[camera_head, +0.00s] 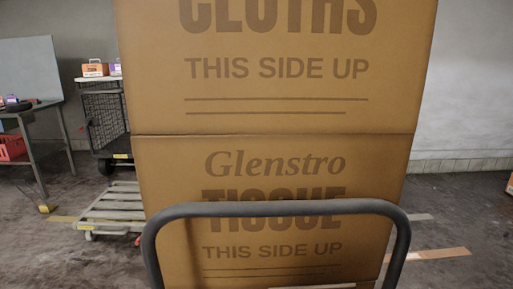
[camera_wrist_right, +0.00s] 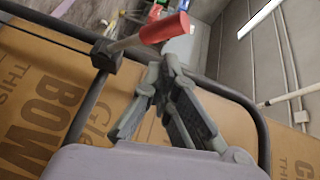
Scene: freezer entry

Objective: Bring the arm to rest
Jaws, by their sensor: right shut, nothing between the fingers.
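My right gripper (camera_wrist_right: 168,68) shows in the right wrist view with its fingers closed together and nothing between them. It is near a dark tubular frame (camera_wrist_right: 85,110) and a lever with a red grip (camera_wrist_right: 165,28); I cannot tell whether it touches either. Neither gripper shows in the head view. There, a dark cart handle (camera_head: 275,208) stands in front of two stacked cardboard boxes. The upper box (camera_head: 275,115) reads "CLOTHS" and the lower box (camera_head: 270,180) reads "Glenstro TISSUE".
The boxes block the middle of the view. A wooden flat trolley (camera_head: 112,212) and a wire cage cart (camera_head: 105,120) stand at the left. A table with a red crate (camera_head: 12,147) is farther left. Floor on the right (camera_head: 455,215) is mostly clear.

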